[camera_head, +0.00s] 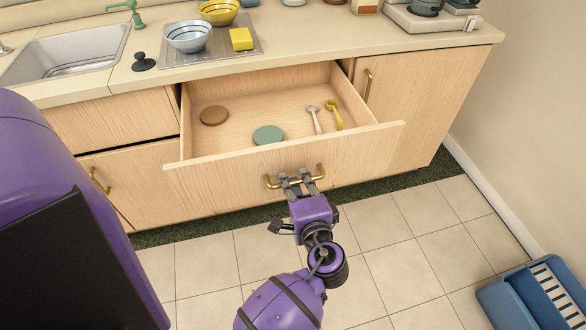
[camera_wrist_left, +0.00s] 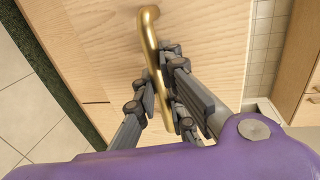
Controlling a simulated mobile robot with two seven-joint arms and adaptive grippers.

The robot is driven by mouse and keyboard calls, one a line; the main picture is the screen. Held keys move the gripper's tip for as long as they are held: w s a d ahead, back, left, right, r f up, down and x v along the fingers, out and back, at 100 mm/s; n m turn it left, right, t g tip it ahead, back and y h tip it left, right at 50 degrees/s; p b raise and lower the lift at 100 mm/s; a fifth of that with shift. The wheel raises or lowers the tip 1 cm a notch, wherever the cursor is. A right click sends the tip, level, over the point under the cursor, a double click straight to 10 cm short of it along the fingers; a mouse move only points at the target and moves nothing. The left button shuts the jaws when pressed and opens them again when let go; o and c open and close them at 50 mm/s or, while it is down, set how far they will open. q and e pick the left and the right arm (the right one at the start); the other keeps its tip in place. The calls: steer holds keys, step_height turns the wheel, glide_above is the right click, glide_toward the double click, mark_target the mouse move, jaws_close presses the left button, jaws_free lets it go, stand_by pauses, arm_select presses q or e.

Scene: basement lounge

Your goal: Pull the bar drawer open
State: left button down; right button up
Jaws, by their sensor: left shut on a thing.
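The bar drawer (camera_head: 230,180) stands pulled well out from the wooden cabinet under the counter, its inside showing from above. Its brass bar handle (camera_head: 320,172) runs along the front panel. My left gripper (camera_head: 298,180) is shut on this handle near its middle. In the left wrist view, the brass handle (camera_wrist_left: 150,40) passes between the fingers of my left gripper (camera_wrist_left: 165,100). Inside the drawer lie a brown round disc (camera_head: 214,115), a green round disc (camera_head: 267,135), a grey utensil (camera_head: 315,118) and a yellow utensil (camera_head: 334,114). My right gripper does not show.
The counter (camera_head: 300,50) holds a sink (camera_head: 70,52), two bowls, a yellow sponge (camera_head: 241,39) and a black stopper (camera_head: 143,62). A blue crate (camera_head: 520,300) is on the floor at lower right. The tiled floor (camera_head: 400,240) before the drawer is otherwise clear.

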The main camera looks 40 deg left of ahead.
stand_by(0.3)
arm_select(q)
steer(key=c, duration=1.8)
jaws_free()
steer(key=shift+d, duration=0.15)
steer(key=v, duration=0.7)
steer(key=shift+s+d, duration=0.1)
steer(key=shift+s, duration=0.05)
